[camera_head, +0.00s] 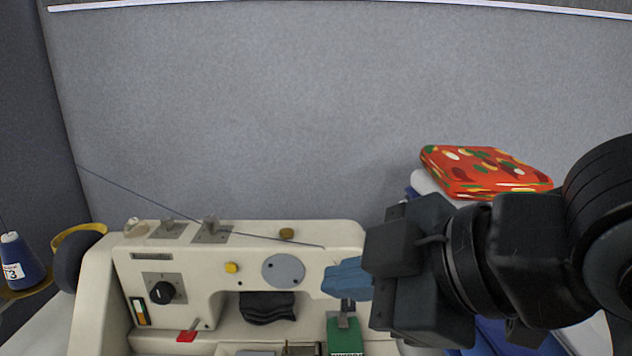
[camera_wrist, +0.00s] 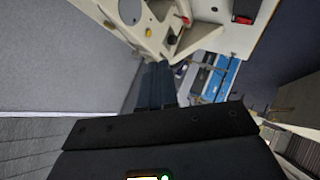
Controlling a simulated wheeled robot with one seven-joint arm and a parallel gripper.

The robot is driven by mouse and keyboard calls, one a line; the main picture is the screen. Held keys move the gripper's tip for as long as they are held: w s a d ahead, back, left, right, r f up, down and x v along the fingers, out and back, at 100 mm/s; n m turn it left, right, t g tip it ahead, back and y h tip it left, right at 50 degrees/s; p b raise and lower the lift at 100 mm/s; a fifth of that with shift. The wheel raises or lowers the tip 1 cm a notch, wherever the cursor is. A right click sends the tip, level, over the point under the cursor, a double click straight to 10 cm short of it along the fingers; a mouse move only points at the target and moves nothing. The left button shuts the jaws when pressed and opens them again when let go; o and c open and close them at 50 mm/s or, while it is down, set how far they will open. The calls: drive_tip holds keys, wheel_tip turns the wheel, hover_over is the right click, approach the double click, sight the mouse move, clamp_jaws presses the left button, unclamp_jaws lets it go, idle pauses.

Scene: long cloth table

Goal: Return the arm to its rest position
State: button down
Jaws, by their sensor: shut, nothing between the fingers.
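My gripper (camera_head: 332,280) shows in the head view at the right end of a cream sewing machine (camera_head: 336,240). Its blue fingers are closed together and empty, pointing left in front of the machine's right end. I cannot tell whether they touch it. My dark arm reaches in from the right edge. In the wrist view my gripper (camera_wrist: 158,68) also shows its fingers side by side, with the sewing machine (camera_wrist: 110,22) beyond and above them.
A folded red patterned cloth (camera_head: 485,172) lies on a stack behind my arm, which partly hides it. A blue thread cone (camera_head: 22,265) stands at the far left. A grey panel (camera_head: 250,110) closes off the back. Open space lies above the machine.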

drive_tip(key=s+d+f+m+t+h, duration=0.2)
drive_tip(key=s+d+f+m+t, duration=0.25)
drive_tip(key=f+m, duration=0.4)
drive_tip(key=s+d+f+m+t+h, duration=0.3)
drive_tip(key=s+f+m+t, duration=0.15)
drive_tip(key=f+m, duration=0.45)
drive_tip(key=s+d+f+h, duration=0.1)
drive_tip(key=s+d, duration=0.4)
drive_tip(key=s, duration=0.5)
drive_tip(key=s+d+f+g+h, duration=0.1)
drive_tip(key=s+d, duration=0.4)
drive_tip(key=s, duration=0.6)
drive_tip(key=shift+s+d+f+g+h, duration=0.15)
drive_tip(key=shift+d+f+g+h, duration=0.2)
drive_tip(key=shift+f, duration=0.2)
drive_tip(key=shift+a, duration=0.1)
